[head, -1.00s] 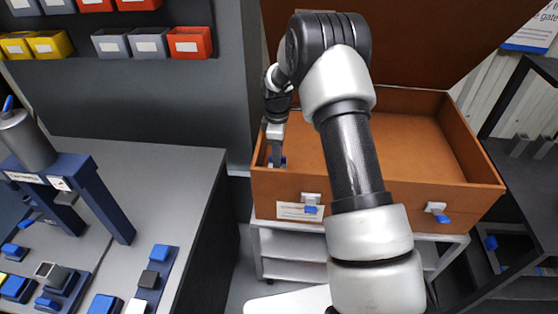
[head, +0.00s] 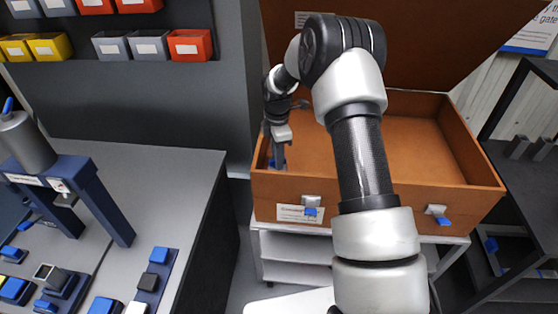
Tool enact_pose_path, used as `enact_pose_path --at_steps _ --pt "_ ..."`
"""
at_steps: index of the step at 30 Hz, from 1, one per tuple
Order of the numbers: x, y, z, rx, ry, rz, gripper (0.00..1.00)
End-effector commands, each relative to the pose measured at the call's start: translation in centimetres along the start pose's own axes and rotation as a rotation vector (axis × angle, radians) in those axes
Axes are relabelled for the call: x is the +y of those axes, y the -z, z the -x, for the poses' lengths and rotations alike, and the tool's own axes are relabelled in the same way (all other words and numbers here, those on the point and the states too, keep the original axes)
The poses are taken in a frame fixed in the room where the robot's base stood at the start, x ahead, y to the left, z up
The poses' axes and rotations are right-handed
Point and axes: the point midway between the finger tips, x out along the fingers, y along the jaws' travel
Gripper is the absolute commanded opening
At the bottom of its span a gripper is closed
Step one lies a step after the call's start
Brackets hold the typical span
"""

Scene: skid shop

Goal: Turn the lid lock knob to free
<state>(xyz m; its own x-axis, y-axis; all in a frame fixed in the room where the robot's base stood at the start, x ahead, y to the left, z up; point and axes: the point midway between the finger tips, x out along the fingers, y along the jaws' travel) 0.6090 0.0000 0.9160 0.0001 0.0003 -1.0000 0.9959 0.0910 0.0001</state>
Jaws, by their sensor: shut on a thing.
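The orange-brown chest (head: 385,190) stands on a white stand with its lid (head: 420,45) raised. A small blue knob (head: 271,164) sits at the chest's left front corner, just inside the front wall. I take it for the lid lock knob; it is mostly hidden by my fingers. My gripper (head: 279,166) points down at that corner and is shut on the knob. The knob's exact angle and any marks beside it are too small or covered to read.
Two blue-tabbed latches, left (head: 311,211) and right (head: 438,215), are on the chest's front. A white label (head: 290,213) is beside the left one. The grey workbench (head: 150,180) with a blue press is at left; a dark rack (head: 530,170) is at right.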

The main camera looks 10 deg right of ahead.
Motion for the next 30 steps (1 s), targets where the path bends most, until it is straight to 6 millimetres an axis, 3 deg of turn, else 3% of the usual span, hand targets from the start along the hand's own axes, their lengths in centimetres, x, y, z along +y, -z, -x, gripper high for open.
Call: enact_pose_path --at_steps 8,15,26,30 --pt "-0.02 -0.01 0.0 0.0 0.001 0.026 0.1" --pt "-0.04 0.0 0.05 0.002 0.001 0.358 0.1" --pt "-0.02 -0.03 0.0 0.0 0.001 0.411 0.09" --pt "-0.05 -0.01 0.16 0.003 0.001 0.597 0.1"
